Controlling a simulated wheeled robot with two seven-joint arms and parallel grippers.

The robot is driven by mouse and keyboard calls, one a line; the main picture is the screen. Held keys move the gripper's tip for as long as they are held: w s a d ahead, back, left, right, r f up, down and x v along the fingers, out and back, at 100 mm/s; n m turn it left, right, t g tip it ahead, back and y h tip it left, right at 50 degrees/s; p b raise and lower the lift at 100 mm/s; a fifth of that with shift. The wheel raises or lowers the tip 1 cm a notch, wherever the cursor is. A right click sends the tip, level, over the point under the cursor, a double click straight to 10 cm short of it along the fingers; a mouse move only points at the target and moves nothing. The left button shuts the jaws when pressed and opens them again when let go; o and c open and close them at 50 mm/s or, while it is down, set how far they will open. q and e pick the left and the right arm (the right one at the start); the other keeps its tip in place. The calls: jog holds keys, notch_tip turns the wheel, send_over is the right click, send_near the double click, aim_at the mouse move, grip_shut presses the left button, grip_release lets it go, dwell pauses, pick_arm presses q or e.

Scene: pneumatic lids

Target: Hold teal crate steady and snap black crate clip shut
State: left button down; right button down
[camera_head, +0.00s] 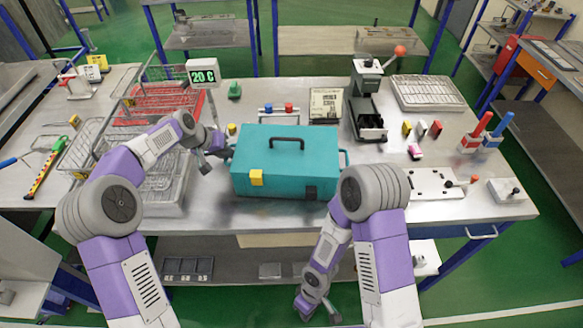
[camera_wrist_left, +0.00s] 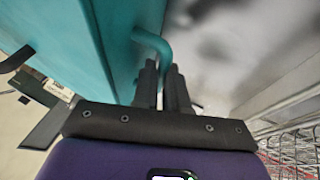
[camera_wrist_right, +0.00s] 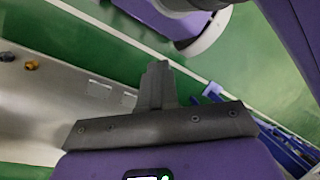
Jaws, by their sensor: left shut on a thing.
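The teal crate (camera_head: 285,158) sits upright on the workbench, its lid looking down, with a black carry handle (camera_head: 287,141) on top. The black crate clip (camera_head: 310,192) is at the front right; I cannot tell whether it is latched. A yellow clip (camera_head: 256,177) is at the front left. My left gripper (camera_head: 226,151) is shut on the crate's left side handle, a teal bar (camera_wrist_left: 154,42) between its fingers (camera_wrist_left: 163,82) in the left wrist view. My right gripper (camera_head: 317,308) hangs low in front of the bench, away from the crate. Its fingers (camera_wrist_right: 157,82) are together and empty.
Wire baskets (camera_head: 150,165) stand left of the crate. A lever press (camera_head: 367,105) stands behind right. A white plate with a toggle clamp (camera_head: 435,184) lies to the right. The bench front edge (camera_head: 255,222) lies between my right gripper and the crate.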

jog(key=w+d+r+n+t+h, duration=0.35)
jog(key=d+r+n+h, duration=0.35)
jog(key=n+h, duration=0.35)
jog(key=w+a+r+n+t+h, duration=0.1)
jog(key=w+a+r+n+t, duration=0.3)
jog(key=w+r+t, duration=0.3)
jog(key=w+a+r+n+t+h, duration=0.1)
jog(key=w+a+r+n+t, duration=0.4)
jog(key=r, duration=0.3)
jog(key=shift+t, duration=0.25)
jog(key=shift+w+d, duration=0.3)
jog(key=shift+w, duration=0.85)
jog(key=shift+w+d, duration=0.3)
jog(key=shift+w, duration=0.8)
jog(key=shift+w+d, duration=0.3)
jog(key=shift+w, duration=0.85)
